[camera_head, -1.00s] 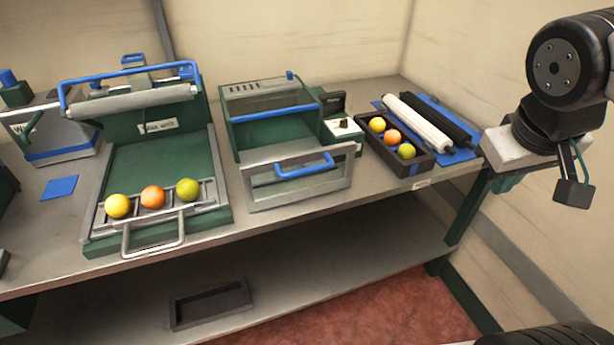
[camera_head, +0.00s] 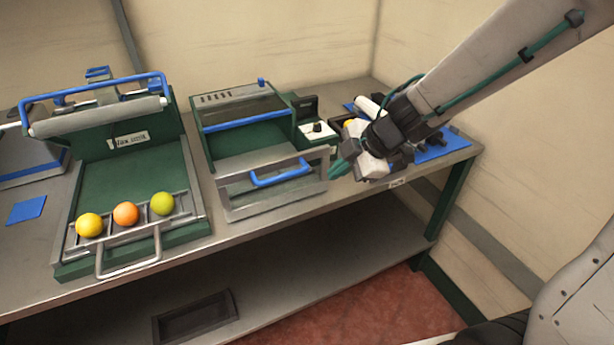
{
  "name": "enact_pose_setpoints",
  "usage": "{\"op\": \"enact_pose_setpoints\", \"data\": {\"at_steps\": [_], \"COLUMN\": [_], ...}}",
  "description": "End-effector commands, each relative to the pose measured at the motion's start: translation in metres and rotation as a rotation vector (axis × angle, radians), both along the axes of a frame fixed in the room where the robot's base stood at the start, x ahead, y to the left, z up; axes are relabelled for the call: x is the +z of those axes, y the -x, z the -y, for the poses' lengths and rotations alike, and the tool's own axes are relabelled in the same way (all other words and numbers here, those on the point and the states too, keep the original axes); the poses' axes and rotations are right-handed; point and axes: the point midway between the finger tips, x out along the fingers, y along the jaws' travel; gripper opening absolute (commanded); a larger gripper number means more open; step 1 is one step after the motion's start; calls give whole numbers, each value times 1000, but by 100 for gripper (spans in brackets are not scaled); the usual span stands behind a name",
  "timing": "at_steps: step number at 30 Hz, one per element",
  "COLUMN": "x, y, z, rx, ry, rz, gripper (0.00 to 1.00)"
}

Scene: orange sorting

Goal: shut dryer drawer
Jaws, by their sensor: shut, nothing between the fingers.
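The dryer (camera_head: 241,108) is the green and grey machine in the middle of the bench, with a blue bar across its front. Its drawer (camera_head: 236,199) stands out from the front, with a grey frame, a clear front panel and a blue handle (camera_head: 280,174). My gripper (camera_head: 340,171) is at the right end of the drawer front, close to it. Its green fingers are shut and hold nothing. I cannot tell whether they touch the drawer. My arm hides most of the tray to the right of the dryer.
The wax machine (camera_head: 125,160) on the left carries yellow, orange and green-yellow fruit on its front rack. A control box (camera_head: 317,131) adjoins the dryer. A blue mat (camera_head: 430,151) lies behind my gripper. An empty dark tray (camera_head: 195,318) sits on the lower shelf.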

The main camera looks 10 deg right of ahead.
Motion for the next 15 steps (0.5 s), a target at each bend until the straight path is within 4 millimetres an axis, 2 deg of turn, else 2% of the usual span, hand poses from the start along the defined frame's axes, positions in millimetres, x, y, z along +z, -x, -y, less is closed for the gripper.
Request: {"op": "enact_pose_setpoints", "data": {"at_steps": [12, 15], "x": [-65, -73], "y": [-27, -38], "z": [-39, -46], "rx": [-1, -3], "ry": [2, 2], "rz": [-3, 3], "gripper": [0, 0]}}
